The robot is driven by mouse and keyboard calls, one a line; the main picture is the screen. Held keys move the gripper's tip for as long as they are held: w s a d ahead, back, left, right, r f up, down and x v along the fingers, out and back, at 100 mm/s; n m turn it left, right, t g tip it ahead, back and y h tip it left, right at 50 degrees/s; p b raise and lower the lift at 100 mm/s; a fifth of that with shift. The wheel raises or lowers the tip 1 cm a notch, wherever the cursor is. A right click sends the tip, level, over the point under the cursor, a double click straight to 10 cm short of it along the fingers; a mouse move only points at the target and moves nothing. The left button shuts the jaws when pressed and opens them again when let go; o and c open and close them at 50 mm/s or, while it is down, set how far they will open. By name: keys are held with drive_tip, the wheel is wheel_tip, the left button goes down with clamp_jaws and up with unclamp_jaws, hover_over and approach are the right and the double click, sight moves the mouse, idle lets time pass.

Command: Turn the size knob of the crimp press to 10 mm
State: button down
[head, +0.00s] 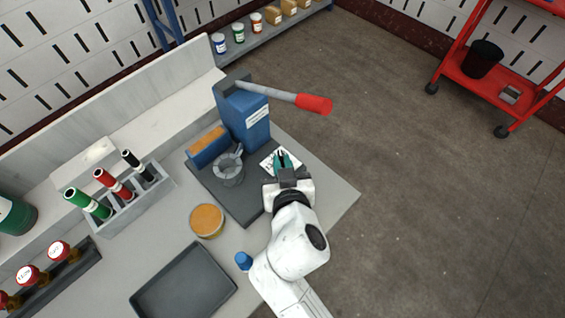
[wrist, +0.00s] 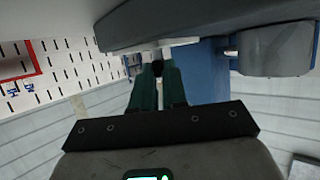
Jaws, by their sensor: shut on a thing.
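The crimp press (head: 250,125) is a blue block on a dark grey base, with a grey lever and red handle (head: 314,103) reaching right. A white dial plate (head: 268,157) lies at its right side; its marks are too small to read. My gripper (head: 282,158) is at this plate, its green fingers pointing at it. In the wrist view my gripper (wrist: 158,72) is shut on the small dark size knob (wrist: 158,67), just in front of the white plate edge (wrist: 170,44). The fingers hide most of the knob, so its setting cannot be told.
A rack (head: 127,202) with green, red and black tubes stands left of the press. An orange-topped round tin (head: 207,220), a dark tray (head: 183,285) and a small blue-capped item (head: 243,261) are on the bench near my arm. Open floor lies right of the bench.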

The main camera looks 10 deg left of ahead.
drive_tip(key=shift+d+r+n+y+p, duration=0.1)
drive_tip(key=shift+r+n+y+p, duration=0.2)
drive_tip(key=shift+p, duration=0.55)
drive_tip(key=n+y+p, duration=0.1)
drive_tip(key=p, duration=0.2)
drive_tip(key=shift+d+g, duration=0.15)
drive_tip(key=shift+g, duration=0.25)
drive_tip(key=n+y+p, duration=0.1)
drive_tip(key=p, duration=0.3)
drive_tip(key=shift+r+g+y, duration=0.1)
drive_tip(key=shift+g+y, duration=0.2)
drive_tip(key=shift+w+d+n+g+y+p, duration=0.15)
drive_tip(key=shift+n+g+y+p, duration=0.25)
drive_tip(key=shift+n+y+p, duration=0.5)
drive_tip(key=shift+w+d+f+n+g+y+b, duration=0.15)
drive_tip(key=shift+f+n+g+y+b, duration=0.25)
drive_tip(key=shift+f+n, duration=0.15)
drive_tip(key=shift+n+g+y+b, duration=0.4)
drive_tip(key=shift+n+b, duration=0.05)
drive_tip(key=shift+b, duration=0.3)
drive_tip(key=shift+w+d+b, duration=0.1)
drive_tip(key=shift+b, duration=0.2)
drive_tip(key=shift+r+n+g+y+b, duration=0.15)
drive_tip(key=shift+n+g+y+b, duration=0.25)
drive_tip(key=shift+b, duration=0.5)
